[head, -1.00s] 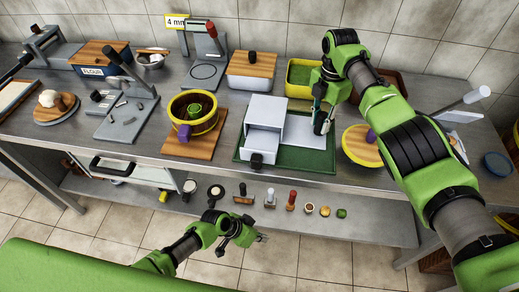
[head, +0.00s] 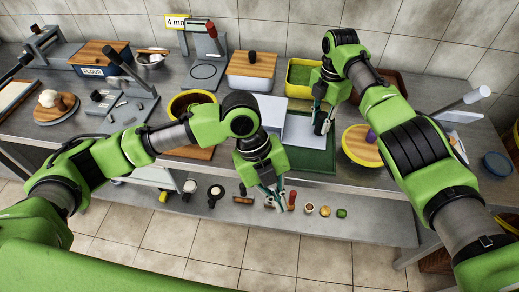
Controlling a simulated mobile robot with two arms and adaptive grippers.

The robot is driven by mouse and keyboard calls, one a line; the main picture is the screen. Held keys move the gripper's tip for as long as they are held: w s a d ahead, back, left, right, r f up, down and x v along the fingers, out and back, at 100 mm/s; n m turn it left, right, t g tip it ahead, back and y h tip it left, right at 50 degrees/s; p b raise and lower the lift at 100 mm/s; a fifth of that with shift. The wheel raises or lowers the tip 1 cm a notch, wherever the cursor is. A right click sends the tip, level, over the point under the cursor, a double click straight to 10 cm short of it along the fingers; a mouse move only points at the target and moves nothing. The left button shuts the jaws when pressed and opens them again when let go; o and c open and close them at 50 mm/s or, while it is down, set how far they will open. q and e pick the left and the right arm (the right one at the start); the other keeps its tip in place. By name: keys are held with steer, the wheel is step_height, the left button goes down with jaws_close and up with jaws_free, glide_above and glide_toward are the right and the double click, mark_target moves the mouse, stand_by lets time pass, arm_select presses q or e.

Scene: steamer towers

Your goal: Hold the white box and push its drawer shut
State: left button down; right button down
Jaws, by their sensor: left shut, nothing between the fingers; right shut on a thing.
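The white box (head: 271,112) stands on a dark green tray (head: 318,163) at the middle of the counter, with a flat white part (head: 300,131) on its right. My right gripper (head: 321,127) is shut on the right edge of this white part. My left arm crosses in front of the box, hiding its front, the drawer and the drawer's black handle. My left gripper (head: 272,194) is shut and empty, pointing down in front of the tray's front edge; I cannot tell whether it touches the drawer.
A yellow pot (head: 190,101) on a wooden board is partly behind my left arm. A yellow-rimmed green container (head: 301,75) is behind my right gripper, and a round wooden-topped yellow bowl (head: 360,147) is to its right. Small items stand on the shelf below.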

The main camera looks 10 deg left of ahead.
arm_select(q)
steer(key=w+a+r+m+t+y, duration=0.3)
steer(key=w+a+r+m+t, duration=0.2)
steer(key=w+a+r, duration=0.3)
arm_select(e)
steer(key=shift+f, duration=0.1)
arm_select(q)
step_height(320, 180, down, 9)
steer(key=shift+d+f, duration=0.15)
arm_select(e)
steer(key=shift+s, duration=0.1)
arm_select(q)
steer(key=shift+w, duration=0.1)
stand_by(1.1)
steer(key=shift+w+d, duration=0.1)
steer(key=shift+w, duration=4.1)
steer(key=shift+s, duration=0.15)
